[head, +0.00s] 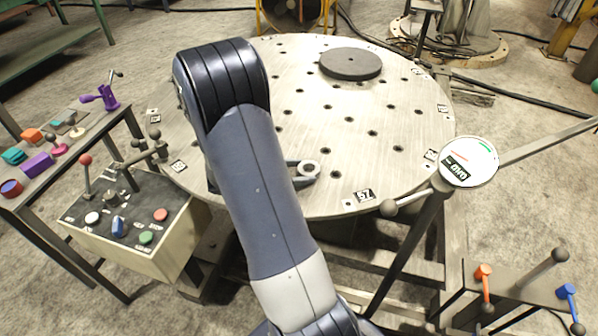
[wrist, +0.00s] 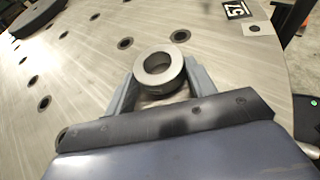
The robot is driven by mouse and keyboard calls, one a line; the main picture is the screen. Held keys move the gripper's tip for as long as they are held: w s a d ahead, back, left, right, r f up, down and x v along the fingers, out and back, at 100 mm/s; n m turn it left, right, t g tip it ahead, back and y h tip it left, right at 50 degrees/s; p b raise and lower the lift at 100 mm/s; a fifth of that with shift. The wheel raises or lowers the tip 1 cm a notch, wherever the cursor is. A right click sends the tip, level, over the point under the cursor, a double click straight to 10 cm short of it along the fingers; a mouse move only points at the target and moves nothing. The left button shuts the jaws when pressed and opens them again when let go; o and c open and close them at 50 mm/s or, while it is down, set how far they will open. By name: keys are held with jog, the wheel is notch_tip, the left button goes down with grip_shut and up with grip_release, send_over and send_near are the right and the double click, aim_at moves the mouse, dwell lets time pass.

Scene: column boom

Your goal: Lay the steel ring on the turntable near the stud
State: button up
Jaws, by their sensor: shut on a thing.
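The steel ring (wrist: 151,66) is a thick grey ring, held flat between the two fingers of my gripper (wrist: 162,75), which is shut on it. In the head view the ring (head: 312,166) shows just right of my arm, over the near part of the turntable (head: 345,150), and my gripper (head: 305,171) is partly hidden behind the arm. The turntable is a large round pale plate with many dark holes. I cannot tell whether the ring touches the plate or hangs just above it. I cannot make out a stud; my arm covers part of the plate.
A dark round disc (head: 351,63) lies at the far side of the turntable. A control box (head: 140,225) stands at the left, beside a bench (head: 60,160) of coloured parts. A white round gauge (head: 469,162) stands at the right rim. The plate's right side is clear.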

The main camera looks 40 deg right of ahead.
jog(key=shift+f, duration=0.1)
jog(key=o, duration=0.7)
jog(key=shift+f, duration=0.1)
jog(key=o, duration=0.5)
jog(key=shift+r, duration=0.3)
jog(key=p+v, duration=0.1)
jog(key=v, duration=1.1)
